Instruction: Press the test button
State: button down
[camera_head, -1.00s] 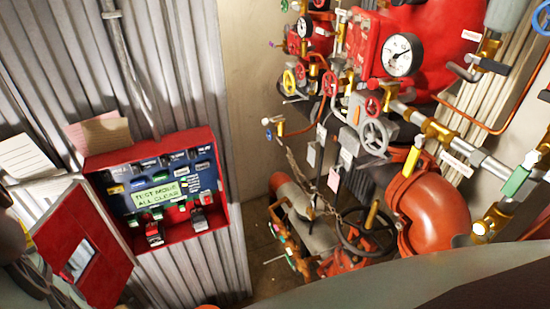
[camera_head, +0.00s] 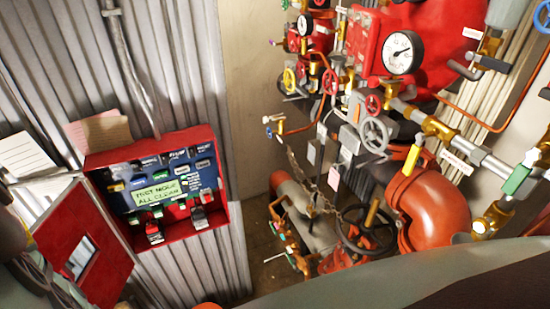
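A red control box (camera_head: 221,217) hangs open on the corrugated wall at left. Its blue panel (camera_head: 126,201) carries rows of small buttons and switches, with labels too small to read, so I cannot tell which one is the test button. A pale green display (camera_head: 160,193) reads "TEST MODE ALL CLEAR". Two red-and-black key-like switches (camera_head: 154,233) sit low in the box. Dark jointed parts, seemingly of my gripper (camera_head: 45,284), show at the lower left edge, beside the open door. The fingertips are not clear, and I see no contact with the panel.
The box's red door (camera_head: 98,262) with a small window swings out to the lower left. Paper notes (camera_head: 105,130) hang above it. Red pipes, valves and a gauge (camera_head: 402,52) crowd the right side. The space before the panel looks clear.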

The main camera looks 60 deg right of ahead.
aim_at(181, 170)
jog(key=i+z, duration=0.1)
jog(key=z, duration=0.3)
jog(key=i+l+z, duration=0.1)
jog(key=z, duration=0.3)
jog(key=i+z, duration=0.1)
jog(key=z, duration=0.3)
jog(key=i+z, duration=0.1)
jog(key=z, duration=0.3)
